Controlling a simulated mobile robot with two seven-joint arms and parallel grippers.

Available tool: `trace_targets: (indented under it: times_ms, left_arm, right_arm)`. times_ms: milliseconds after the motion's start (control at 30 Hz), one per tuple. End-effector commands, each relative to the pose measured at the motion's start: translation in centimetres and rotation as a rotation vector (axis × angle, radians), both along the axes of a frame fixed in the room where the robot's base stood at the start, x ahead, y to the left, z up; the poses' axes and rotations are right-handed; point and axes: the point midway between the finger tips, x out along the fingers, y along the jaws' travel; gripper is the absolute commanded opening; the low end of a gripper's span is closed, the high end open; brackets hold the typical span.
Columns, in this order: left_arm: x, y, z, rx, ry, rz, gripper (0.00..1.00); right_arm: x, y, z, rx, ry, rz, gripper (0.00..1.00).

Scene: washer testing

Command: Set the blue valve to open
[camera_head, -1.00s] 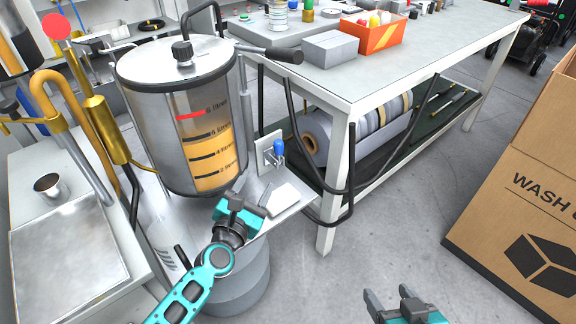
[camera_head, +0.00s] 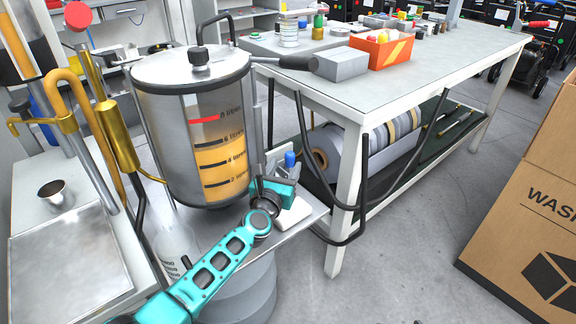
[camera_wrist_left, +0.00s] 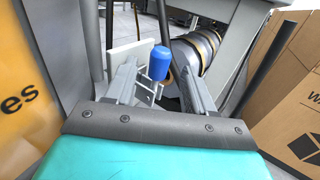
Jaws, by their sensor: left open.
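The blue valve (camera_head: 290,159) is a small blue handle on a metal fitting at a pale plate, right of the tank's lower part. In the left wrist view the blue handle (camera_wrist_left: 159,63) stands upright between the fingers, toward their far ends. My left gripper (camera_head: 284,178) is open at the valve, and its body hides the fitting in the head view. In the left wrist view its two fingers (camera_wrist_left: 158,82) are spread on either side of the handle. I cannot tell whether they touch it. My right gripper is out of view.
The metal tank (camera_head: 199,130) with level marks stands close to the left of my gripper. The workbench (camera_head: 345,100) is to the right, with rolls (camera_head: 365,142) on its lower shelf. A cardboard box (camera_head: 535,215) stands at far right.

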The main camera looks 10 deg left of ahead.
Motion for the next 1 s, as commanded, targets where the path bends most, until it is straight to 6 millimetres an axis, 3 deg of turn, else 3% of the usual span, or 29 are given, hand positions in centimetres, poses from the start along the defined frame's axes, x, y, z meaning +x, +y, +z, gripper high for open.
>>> trace_targets:
  times_ms: [233,667,1000]
  left_arm:
    - [2.7,-0.3,-0.1,0.0,-0.001,-0.001,0.54]
    - [3.3,-0.3,0.0,0.0,0.0,0.0,0.53]
    - [3.3,-0.3,0.0,0.001,0.0,0.0,0.2]
  right_arm:
    - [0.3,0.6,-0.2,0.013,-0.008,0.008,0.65]
    - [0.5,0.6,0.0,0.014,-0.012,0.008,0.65]
    - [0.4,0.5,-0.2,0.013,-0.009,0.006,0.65]
